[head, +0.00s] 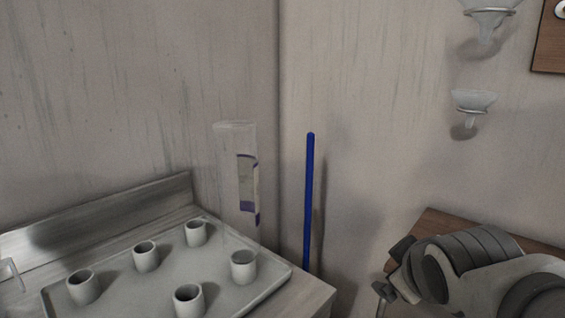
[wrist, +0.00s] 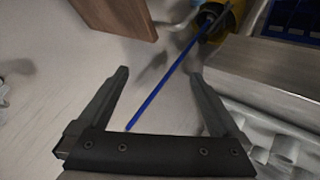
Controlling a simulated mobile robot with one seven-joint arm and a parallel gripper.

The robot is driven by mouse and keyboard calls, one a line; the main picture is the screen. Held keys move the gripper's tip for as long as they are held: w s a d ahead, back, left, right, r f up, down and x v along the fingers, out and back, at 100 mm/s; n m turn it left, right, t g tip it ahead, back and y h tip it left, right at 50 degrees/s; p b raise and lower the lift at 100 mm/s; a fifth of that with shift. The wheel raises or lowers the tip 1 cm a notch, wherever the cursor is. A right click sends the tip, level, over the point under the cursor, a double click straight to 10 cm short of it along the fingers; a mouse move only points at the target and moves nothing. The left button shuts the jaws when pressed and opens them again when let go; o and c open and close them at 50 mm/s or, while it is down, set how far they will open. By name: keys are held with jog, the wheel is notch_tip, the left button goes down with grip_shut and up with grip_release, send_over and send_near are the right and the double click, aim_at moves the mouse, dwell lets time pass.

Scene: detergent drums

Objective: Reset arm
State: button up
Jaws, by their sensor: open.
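My gripper (wrist: 158,92) is open in the wrist view, with nothing between its two fingers. In the head view my gripper (head: 391,272) shows at the lower right, in front of a wooden surface, with my arm folded behind it. A blue pole (wrist: 165,85) passes behind the fingers in the wrist view, apart from them. In the head view the blue pole (head: 309,200) stands upright near the wall corner, left of my gripper.
A tray (head: 225,306) with several white cups sits on a counter at lower left. A pale cylinder with a label (head: 236,165) stands in the corner. A wooden edge (wrist: 120,12) and yellow bucket (wrist: 232,20) lie beyond the fingers.

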jog(key=s+a+f+m+g+y+p, duration=0.1)
jog(key=s+a+m+g, duration=0.1)
jog(key=s+m, duration=0.25)
jog(key=s+a+f+m+g+y, duration=0.1)
jog(key=s+a+f+m+g, duration=0.15)
jog(key=s, duration=0.35)
notch_tip(320, 180, up, 21)
jog(key=p, duration=2)
jog(key=shift+w, duration=0.15)
jog(key=shift+f+t, duration=0.1)
jog(key=shift+t, duration=0.15)
